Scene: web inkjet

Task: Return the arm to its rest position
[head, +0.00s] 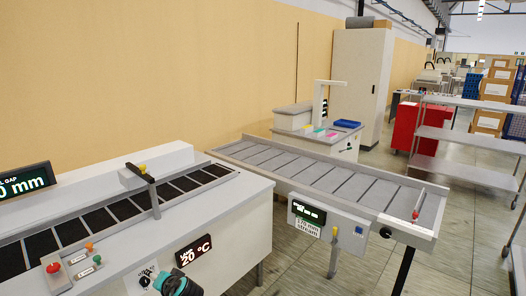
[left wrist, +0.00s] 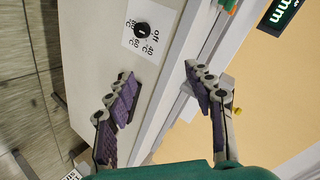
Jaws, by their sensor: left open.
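My left gripper (left wrist: 164,85) is open in the left wrist view, with its two purple-padded fingers apart and nothing between them. A teal and dark part of my left arm (head: 178,284) shows at the bottom edge of the head view, in front of the grey machine (head: 232,222). The black dial (left wrist: 142,30) on a white plate marked off, 40, 60 and 80 °C lies beyond the fingertips, apart from them. The dial also shows in the head view (head: 145,281), just left of my arm. My right gripper is not in view.
A red button (head: 53,267) and a 20 °C display (head: 194,250) sit on the near machine. A slatted conveyor (head: 330,178) stands behind right, with a control box (head: 327,215) on its front. Metal shelves (head: 470,135) stand far right. Floor at lower right is clear.

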